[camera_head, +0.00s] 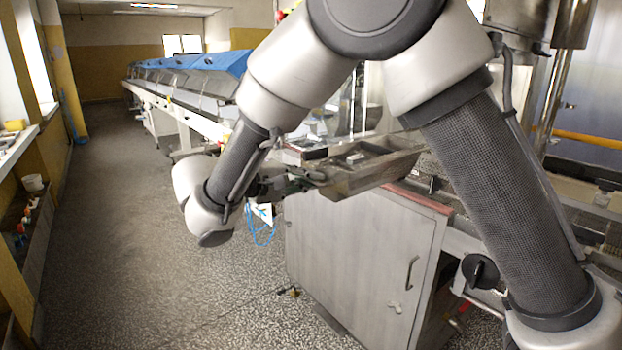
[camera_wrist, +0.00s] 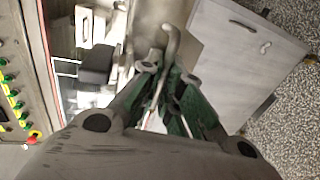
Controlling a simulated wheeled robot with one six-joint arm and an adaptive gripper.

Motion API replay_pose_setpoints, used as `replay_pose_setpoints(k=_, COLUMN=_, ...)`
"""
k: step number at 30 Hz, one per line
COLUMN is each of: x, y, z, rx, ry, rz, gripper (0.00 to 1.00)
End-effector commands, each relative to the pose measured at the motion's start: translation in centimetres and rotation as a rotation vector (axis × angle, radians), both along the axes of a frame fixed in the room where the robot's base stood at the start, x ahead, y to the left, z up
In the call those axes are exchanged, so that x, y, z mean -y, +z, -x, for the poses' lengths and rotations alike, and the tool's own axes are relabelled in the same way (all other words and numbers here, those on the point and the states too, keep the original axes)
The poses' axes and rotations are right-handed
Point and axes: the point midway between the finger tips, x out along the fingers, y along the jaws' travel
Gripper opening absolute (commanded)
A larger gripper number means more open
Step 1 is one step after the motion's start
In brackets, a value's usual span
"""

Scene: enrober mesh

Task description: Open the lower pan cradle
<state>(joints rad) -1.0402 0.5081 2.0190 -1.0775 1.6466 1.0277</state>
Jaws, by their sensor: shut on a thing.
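The lower pan cradle (camera_head: 365,178) is a worn grey metal trough that juts out over the top of a grey cabinet, near the middle of the head view. Part of its metal also shows at the top of the wrist view (camera_wrist: 155,20). My gripper (camera_head: 312,177) is at the cradle's left end. In the wrist view my gripper (camera_wrist: 166,80), with green-sided fingers, is shut on a thin curved metal handle (camera_wrist: 172,40). The fingers partly hide the handle, and my arm hides part of the machine behind the cradle.
The grey cabinet (camera_head: 355,260) with a door handle stands below the cradle. A long conveyor line with blue covers (camera_head: 215,62) runs back on the left. Open speckled floor (camera_head: 130,220) lies left of the cabinet. Green buttons (camera_wrist: 12,92) show at the wrist view's left.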

Motion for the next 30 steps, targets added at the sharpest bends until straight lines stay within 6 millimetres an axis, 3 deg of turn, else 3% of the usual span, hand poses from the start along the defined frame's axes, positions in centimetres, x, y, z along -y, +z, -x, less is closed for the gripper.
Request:
replay_pose_setpoints(k=4, x=-0.3, y=-0.2, z=0.2, rx=-0.003, ry=0.006, rz=-0.003, gripper=0.00)
replay_pose_setpoints(k=5, x=-0.3, y=-0.2, z=0.2, rx=-0.003, ry=0.007, rz=-0.003, gripper=0.12)
replay_pose_setpoints(k=6, x=-0.3, y=-0.2, z=0.2, rx=-0.003, ry=0.007, rz=-0.003, gripper=0.16)
replay_pose_setpoints(k=17, x=-0.7, y=0.0, z=0.4, rx=0.000, ry=0.007, rz=-0.002, gripper=0.16)
replay_pose_setpoints(k=30, x=-7.9, y=1.8, z=5.2, rx=-0.001, ry=0.009, rz=-0.003, gripper=0.16)
